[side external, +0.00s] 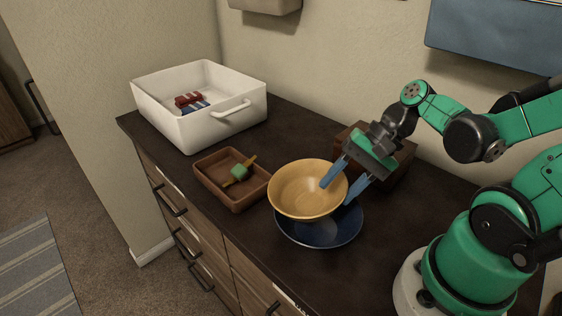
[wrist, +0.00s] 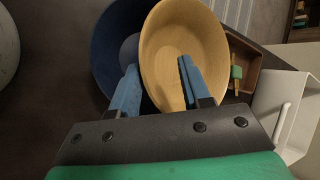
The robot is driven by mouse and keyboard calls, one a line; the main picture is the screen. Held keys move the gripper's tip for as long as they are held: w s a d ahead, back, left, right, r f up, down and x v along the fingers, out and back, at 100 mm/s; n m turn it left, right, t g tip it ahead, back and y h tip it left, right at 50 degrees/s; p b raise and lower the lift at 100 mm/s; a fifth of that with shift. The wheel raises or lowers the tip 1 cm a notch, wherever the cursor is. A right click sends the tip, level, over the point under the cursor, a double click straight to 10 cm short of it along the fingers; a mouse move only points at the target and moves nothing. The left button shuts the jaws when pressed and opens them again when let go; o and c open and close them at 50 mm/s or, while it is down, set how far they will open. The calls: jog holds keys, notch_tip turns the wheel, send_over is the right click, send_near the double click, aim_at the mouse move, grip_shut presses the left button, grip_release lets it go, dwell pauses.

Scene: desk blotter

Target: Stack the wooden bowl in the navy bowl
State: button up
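The tan wooden bowl (side external: 296,195) sits above the navy bowl (side external: 322,238), shifted a little left and hiding much of it. In the wrist view the wooden bowl (wrist: 200,40) overlaps the right part of the navy bowl (wrist: 105,50). I cannot tell whether the two touch. My gripper (side external: 344,180) reaches down from the right at the wooden bowl's rim. One blue finger is inside the bowl and the other is outside its wall, over the navy bowl. In the wrist view the fingers of my gripper (wrist: 158,66) stand apart, with a visible gap between them.
A brown tray (side external: 220,187) with a green-and-wood item (side external: 239,173) lies left of the bowls. A white bin (side external: 205,125) with red and blue items stands at the back left. A wooden box (side external: 395,160) is behind my gripper.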

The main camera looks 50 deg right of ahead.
jog(key=v, duration=1.1)
jog(key=w+a+f+n+t+h, duration=0.3)
jog(key=w+a+n+h, duration=0.3)
jog(key=n, duration=0.6)
jog(key=w, duration=0.2)
jog(key=shift+w+f+t+h, duration=0.25)
jog(key=shift+f+t+h, duration=0.05)
jog(key=shift+t, duration=0.1)
jog(key=shift+c, duration=0.2)
